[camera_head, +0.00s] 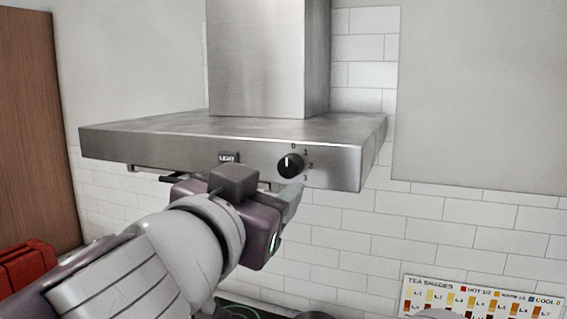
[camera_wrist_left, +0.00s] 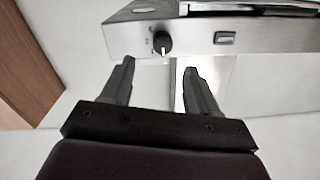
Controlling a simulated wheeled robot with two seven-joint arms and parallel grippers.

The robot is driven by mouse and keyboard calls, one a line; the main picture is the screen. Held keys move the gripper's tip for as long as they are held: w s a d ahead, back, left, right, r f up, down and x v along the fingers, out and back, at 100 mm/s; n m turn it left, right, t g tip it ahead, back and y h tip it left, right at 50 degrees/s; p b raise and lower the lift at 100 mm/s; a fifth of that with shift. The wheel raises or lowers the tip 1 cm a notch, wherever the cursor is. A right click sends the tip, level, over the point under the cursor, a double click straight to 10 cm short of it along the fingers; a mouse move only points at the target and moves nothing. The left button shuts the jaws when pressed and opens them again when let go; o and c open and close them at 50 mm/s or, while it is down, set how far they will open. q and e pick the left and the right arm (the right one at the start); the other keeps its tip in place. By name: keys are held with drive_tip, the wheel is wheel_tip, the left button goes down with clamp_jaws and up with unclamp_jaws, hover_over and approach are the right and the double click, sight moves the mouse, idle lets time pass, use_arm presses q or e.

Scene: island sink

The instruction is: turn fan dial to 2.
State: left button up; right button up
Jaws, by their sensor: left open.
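The fan dial (camera_head: 291,166) is a round black knob on the front face of the steel range hood (camera_head: 240,150), with the marks 0, 1, 2 and 3 around its right side. Its white line points up, towards 0. My left gripper (camera_head: 290,194) is just below the dial in the head view, and its fingers are partly hidden by its own body. In the left wrist view the dial (camera_wrist_left: 162,43) sits beyond and between the two spread fingertips of the gripper (camera_wrist_left: 160,68). The gripper is open, empty and apart from the dial. My right gripper is not in view.
A square LIGHT button (camera_head: 228,158) is left of the dial on the same face. The hood's lower edge runs close above my left gripper. A tea shades chart (camera_head: 480,299) is at the lower right and a red case (camera_head: 28,268) at the lower left.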

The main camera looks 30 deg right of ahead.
sight(287, 169)
use_arm(q)
drive_tip(key=p+x, duration=0.1)
drive_tip(key=x, duration=0.5)
drive_tip(key=shift+w+d, duration=0.1)
drive_tip(key=shift+w, duration=0.25)
drive_tip(key=shift+w+d+p, duration=0.2)
drive_tip(key=shift+w+p, duration=0.1)
drive_tip(key=shift+p, duration=0.05)
drive_tip(key=shift+w+d, duration=0.15)
drive_tip(key=shift+d+f, duration=0.1)
drive_tip(key=shift+d, duration=0.2)
drive_tip(key=shift+w+a, duration=0.1)
drive_tip(key=c, duration=1)
